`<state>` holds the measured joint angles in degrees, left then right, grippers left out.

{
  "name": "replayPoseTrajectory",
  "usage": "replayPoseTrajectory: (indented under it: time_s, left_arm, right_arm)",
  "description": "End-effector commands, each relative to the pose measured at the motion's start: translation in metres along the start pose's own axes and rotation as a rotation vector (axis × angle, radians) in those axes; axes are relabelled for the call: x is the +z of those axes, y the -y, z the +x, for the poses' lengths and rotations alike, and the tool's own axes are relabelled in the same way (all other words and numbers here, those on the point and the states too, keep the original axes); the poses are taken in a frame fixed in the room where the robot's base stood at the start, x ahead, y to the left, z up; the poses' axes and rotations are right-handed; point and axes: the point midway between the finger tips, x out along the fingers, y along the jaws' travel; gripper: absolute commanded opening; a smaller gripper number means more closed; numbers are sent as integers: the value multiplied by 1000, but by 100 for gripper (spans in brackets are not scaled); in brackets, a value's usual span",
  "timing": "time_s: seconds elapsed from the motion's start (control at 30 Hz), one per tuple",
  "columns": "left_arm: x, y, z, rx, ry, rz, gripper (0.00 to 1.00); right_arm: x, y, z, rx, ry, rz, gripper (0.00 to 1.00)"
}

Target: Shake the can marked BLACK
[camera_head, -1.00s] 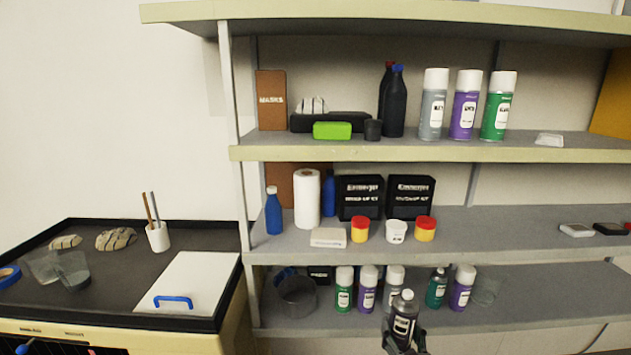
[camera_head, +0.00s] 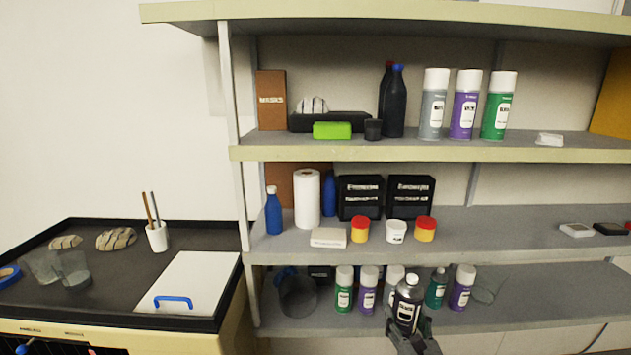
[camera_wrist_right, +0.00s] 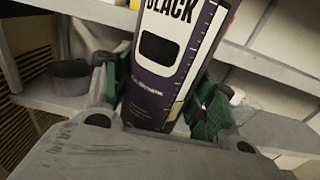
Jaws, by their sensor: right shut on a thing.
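My right gripper (camera_head: 412,335) is shut on a dark spray can (camera_head: 407,303) with a grey cap, in front of the lowest shelf in the head view. In the right wrist view the can (camera_wrist_right: 165,65) shows the word BLACK on a white label band, and the fingers (camera_wrist_right: 160,100) clasp it from both sides. The can is held nearly upright, tilted slightly, and hides part of the cans behind it. My left gripper is not in view.
Green and purple cans (camera_head: 368,290) stand close behind on the lowest shelf (camera_head: 540,295), beside a clear round container (camera_head: 297,295). The middle shelf (camera_head: 510,225) overhangs them. A workbench with a white board (camera_head: 190,280) stands at the left. The lowest shelf's right part is mostly clear.

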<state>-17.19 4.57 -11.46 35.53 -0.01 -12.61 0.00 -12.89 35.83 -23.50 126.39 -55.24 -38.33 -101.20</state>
Motion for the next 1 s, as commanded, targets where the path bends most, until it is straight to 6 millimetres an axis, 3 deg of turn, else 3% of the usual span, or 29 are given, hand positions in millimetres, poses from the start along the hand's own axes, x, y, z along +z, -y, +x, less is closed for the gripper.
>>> replayPoseTrajectory:
  time_s: [0.07,0.2,0.7,0.87,1.0]
  left_arm:
    - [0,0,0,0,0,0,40]
    - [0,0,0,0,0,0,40]
    - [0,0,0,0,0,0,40]
    - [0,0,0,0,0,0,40]
    - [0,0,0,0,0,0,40]
  right_arm:
    - [10,0,0,2,3,0,14]
    - [6,0,0,1,0,0,14]
    - [-63,0,0,1,-1,0,14]
    - [-59,0,0,2,2,1,14]
    - [-39,0,0,1,4,1,14]
